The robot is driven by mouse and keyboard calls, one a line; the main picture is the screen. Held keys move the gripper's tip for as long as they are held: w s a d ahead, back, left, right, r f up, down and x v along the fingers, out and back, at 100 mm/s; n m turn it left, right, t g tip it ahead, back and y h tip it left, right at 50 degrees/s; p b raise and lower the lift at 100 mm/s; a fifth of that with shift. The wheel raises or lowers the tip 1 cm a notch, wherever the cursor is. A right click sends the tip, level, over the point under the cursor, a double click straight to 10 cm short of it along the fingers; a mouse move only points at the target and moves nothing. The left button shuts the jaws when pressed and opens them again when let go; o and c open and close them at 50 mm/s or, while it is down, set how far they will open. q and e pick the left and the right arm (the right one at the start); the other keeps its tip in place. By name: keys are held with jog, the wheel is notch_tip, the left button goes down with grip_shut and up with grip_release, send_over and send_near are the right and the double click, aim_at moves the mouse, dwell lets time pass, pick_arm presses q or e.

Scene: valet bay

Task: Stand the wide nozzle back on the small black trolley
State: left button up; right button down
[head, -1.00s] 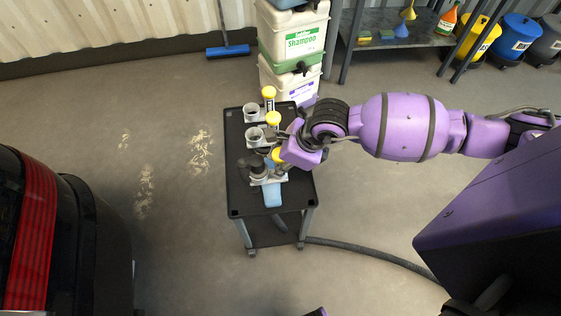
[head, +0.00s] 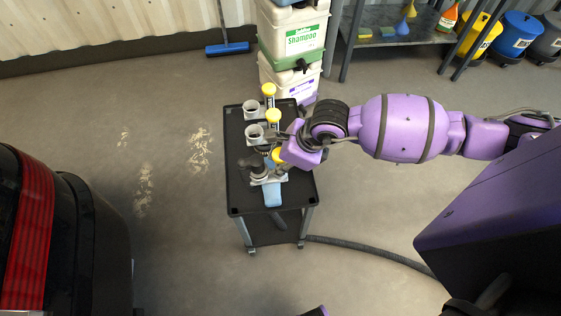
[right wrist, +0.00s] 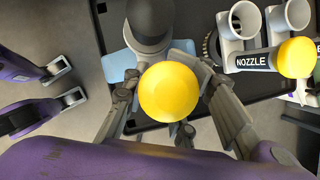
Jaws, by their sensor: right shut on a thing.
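The small black trolley (head: 238,190) stands in mid-floor in the head view. My right gripper (head: 284,158) is over its front half. In the right wrist view the gripper (right wrist: 172,95) is shut around the yellow-knobbed (right wrist: 168,90) handle of the wide nozzle. The nozzle's dark grey body (right wrist: 150,18) points away from me over the trolley top; it also shows in the head view (head: 258,168), beside or over a pale bracket. The fingers and knob hide where the nozzle meets the bracket.
Two pale ring holders (head: 251,107) (head: 255,132) stand farther back on the trolley, with yellow-knobbed posts; one is labelled NOZZLE (right wrist: 250,61). A blue cloth (head: 272,194) lies near the front. A hose (head: 370,251) runs across the floor. A dark car (head: 90,240) is left; stacked shampoo containers (head: 290,90) stand behind.

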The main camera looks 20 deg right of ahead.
jog(key=shift+f, duration=0.15)
jog(key=shift+f+b, duration=0.4)
jog(key=shift+f, duration=0.1)
jog(key=shift+f, duration=0.3)
dwell(0.3)
jog(key=c, duration=0.7)
grip_release()
jog(key=shift+o, duration=0.2)
jog(key=shift+r, duration=0.1)
